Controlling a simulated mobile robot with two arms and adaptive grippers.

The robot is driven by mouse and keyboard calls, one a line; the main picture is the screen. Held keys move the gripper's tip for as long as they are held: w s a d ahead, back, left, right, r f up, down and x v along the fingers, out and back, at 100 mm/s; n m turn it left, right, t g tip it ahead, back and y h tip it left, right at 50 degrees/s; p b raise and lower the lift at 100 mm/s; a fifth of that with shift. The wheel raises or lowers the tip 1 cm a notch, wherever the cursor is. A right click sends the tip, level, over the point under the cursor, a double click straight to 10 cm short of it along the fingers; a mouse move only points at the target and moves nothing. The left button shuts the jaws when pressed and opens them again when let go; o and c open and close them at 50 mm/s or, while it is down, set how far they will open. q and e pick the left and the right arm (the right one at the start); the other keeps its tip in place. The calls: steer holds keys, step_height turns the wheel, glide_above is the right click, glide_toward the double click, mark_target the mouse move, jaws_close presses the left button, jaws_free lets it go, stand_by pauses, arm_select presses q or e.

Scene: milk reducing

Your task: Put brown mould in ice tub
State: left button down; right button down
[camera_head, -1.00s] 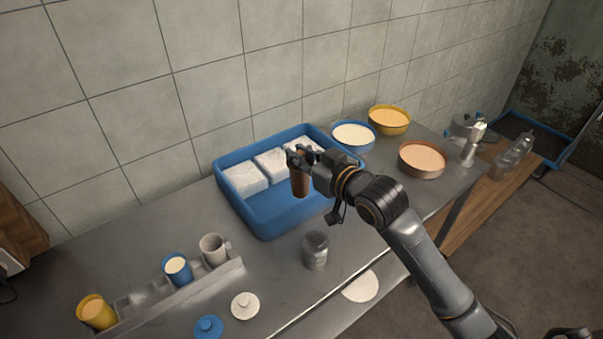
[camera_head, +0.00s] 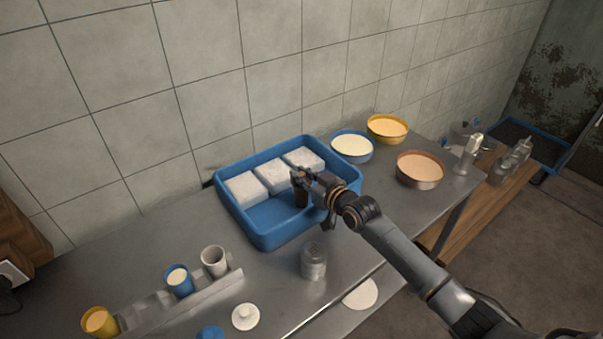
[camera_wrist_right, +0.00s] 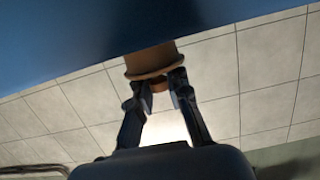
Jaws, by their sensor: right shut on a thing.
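The brown mould (camera_head: 301,197) is a small dark brown cylinder held by my right gripper (camera_head: 300,178). It hangs inside the blue ice tub (camera_head: 262,233), over the tub's open front part, in front of the white ice blocks (camera_head: 275,175). I cannot tell whether its base touches the tub floor. In the right wrist view the fingers (camera_wrist_right: 160,88) close on the narrow end of the brown mould (camera_wrist_right: 152,60), and the tub's blue surface (camera_wrist_right: 120,25) fills the top. My left gripper is not in view.
A rack (camera_head: 205,290) at the front left holds a yellow mould (camera_head: 98,322), a blue mould (camera_head: 179,281) and a grey mould (camera_head: 214,261). A metal jar (camera_head: 314,261) stands in front of the tub. Blue, yellow and brown bowls (camera_head: 420,182) stand to the right.

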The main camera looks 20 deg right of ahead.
steer(key=shift+f, duration=0.2)
steer(key=c, duration=1.3)
jaws_free()
steer(key=shift+r, duration=0.1)
steer(key=shift+r, duration=0.2)
steer(key=shift+s+d+f, duration=0.1)
steer(key=shift+s+f, duration=0.05)
steer(key=shift+s, duration=0.2)
steer(key=b+v, duration=0.1)
steer(key=v, duration=1)
